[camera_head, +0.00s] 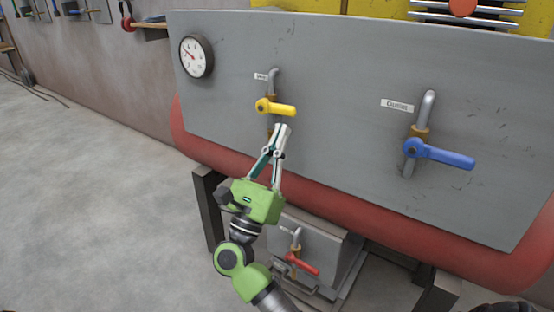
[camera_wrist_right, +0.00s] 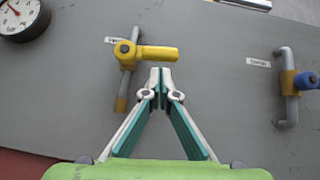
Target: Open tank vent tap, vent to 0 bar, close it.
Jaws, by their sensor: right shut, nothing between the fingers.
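A tap with a yellow handle (camera_head: 277,108) sits on a vertical pipe on the grey panel. Its handle points right, across the pipe. Its label (camera_head: 261,76) is too small to read surely. In the wrist view the yellow handle (camera_wrist_right: 157,53) lies just beyond my fingertips. My right gripper (camera_head: 282,126) is shut and empty, just below the handle; whether it touches cannot be told. A round pressure gauge (camera_head: 196,56) is at the panel's upper left, its needle toward the upper left; the value is unreadable. My left gripper is not in view.
A tap with a blue handle (camera_head: 446,156) is at the right of the panel, its handle across its pipe. A red-handled tap (camera_head: 302,263) sits low, below the red tank (camera_head: 345,203). Open floor (camera_head: 95,190) lies to the left.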

